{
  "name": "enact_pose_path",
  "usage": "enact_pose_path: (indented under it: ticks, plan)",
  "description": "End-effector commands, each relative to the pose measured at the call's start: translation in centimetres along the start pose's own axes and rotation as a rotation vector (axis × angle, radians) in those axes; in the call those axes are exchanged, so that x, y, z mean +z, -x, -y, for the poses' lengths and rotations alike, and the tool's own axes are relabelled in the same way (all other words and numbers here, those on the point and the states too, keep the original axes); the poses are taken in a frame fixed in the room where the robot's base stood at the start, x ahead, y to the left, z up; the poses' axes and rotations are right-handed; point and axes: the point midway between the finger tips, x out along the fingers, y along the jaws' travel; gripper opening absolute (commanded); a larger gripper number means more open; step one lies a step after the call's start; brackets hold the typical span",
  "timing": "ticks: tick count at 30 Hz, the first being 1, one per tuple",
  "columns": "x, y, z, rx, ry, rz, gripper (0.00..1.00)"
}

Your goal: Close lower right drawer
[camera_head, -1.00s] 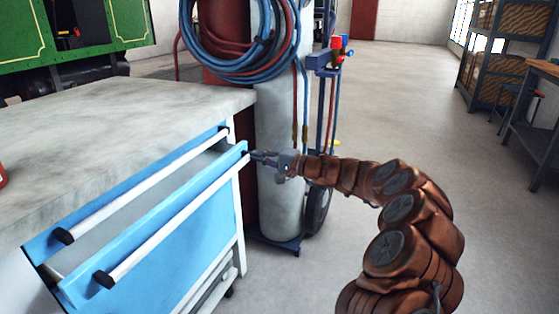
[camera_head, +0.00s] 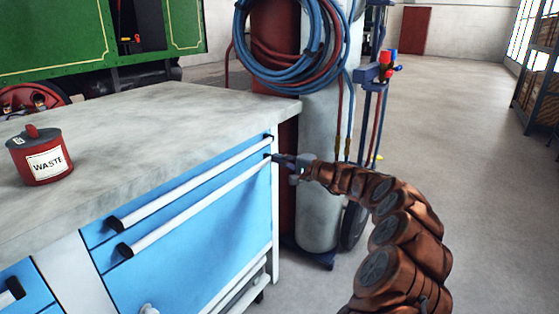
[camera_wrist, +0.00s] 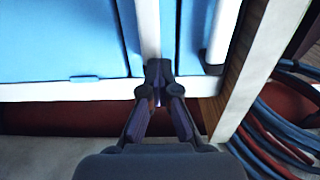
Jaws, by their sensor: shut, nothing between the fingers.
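The lower right drawer (camera_head: 190,240) has a tall blue front with a long white handle bar (camera_head: 200,203) on black end mounts. Its front looks flush, or nearly so, with the narrow drawer above (camera_head: 112,232). My gripper (camera_head: 277,158) is shut and empty at the far right end of the lower handle, by the cabinet's right edge. In the wrist view, its fingertips (camera_wrist: 158,88) are at the end of a white bar (camera_wrist: 149,30) against blue drawer fronts. I cannot tell whether they touch it.
A red waste can (camera_head: 42,158) stands on the grey worktop (camera_head: 150,125). Gas cylinders with coiled hoses (camera_head: 285,50) on a trolley stand close behind my gripper. Another blue drawer (camera_head: 25,290) is at the lower left. Open floor (camera_head: 460,150) lies to the right.

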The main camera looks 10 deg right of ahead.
Motion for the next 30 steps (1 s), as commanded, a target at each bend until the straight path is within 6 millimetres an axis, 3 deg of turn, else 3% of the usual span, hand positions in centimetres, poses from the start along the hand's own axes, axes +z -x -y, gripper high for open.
enact_pose_path:
  ticks: [6, 11, 18, 30]
  plan:
    - [0.4, -0.5, 0.3, -0.002, 0.002, 0.006, 0.00]
    - [0.2, 0.6, 0.3, -0.004, 0.002, 0.006, 0.00]
    - [-0.9, 5.0, 0.6, -0.004, -0.001, -0.008, 0.00]
    - [-0.7, 12.0, 0.4, -0.004, 0.000, -0.003, 0.00]
